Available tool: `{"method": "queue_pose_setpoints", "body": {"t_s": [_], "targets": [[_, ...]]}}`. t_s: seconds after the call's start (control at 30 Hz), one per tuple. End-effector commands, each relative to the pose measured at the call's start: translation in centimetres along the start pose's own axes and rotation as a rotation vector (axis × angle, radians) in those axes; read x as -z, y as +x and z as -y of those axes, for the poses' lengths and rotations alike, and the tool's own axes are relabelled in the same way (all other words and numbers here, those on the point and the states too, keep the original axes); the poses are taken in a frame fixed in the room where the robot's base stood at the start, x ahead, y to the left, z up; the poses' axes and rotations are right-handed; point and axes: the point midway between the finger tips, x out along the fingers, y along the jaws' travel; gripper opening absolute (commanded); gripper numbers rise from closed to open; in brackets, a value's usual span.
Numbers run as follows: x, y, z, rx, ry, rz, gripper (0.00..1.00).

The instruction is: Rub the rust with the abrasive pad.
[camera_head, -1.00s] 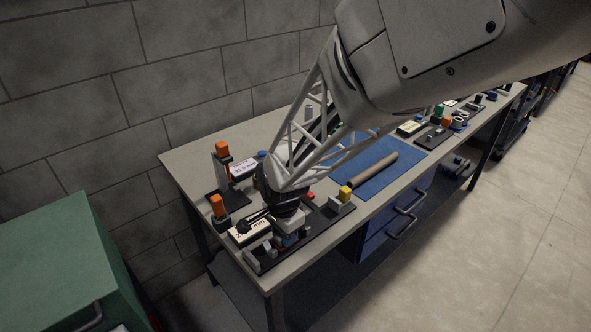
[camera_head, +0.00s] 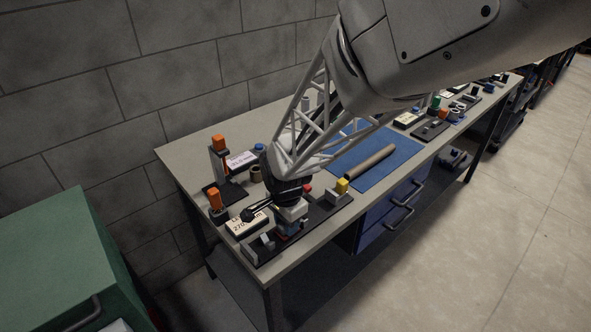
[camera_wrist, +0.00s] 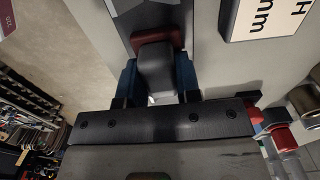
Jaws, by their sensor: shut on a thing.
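My gripper (camera_wrist: 158,80) is shut on a grey block (camera_wrist: 156,66), between two blue-sided fingers. A dark red pad (camera_wrist: 158,40), which looks like the abrasive pad, sits at the block's far end. A dark flat strip (camera_wrist: 150,17) lies beyond the pad in the wrist view; I cannot tell whether they touch. In the head view my gripper (camera_head: 291,220) is low over the dark tray (camera_head: 325,213) at the bench's near end, and the pad cannot be made out. I cannot make out any rust.
A white label block (camera_head: 247,223) is close left of my gripper. Posts with orange tops (camera_head: 218,142) stand behind it. A brown tube (camera_head: 370,162) lies on a blue mat (camera_head: 395,170). A green cabinet (camera_head: 60,250) stands left.

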Motion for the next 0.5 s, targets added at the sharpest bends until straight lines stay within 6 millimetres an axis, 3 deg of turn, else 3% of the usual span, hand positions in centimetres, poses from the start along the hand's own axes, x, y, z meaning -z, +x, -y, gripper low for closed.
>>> {"method": "queue_pose_setpoints", "body": {"t_s": [0.5], "targets": [[-1.9, 0.3, 0.1, -0.001, -0.001, 0.0, 0.06]]}}
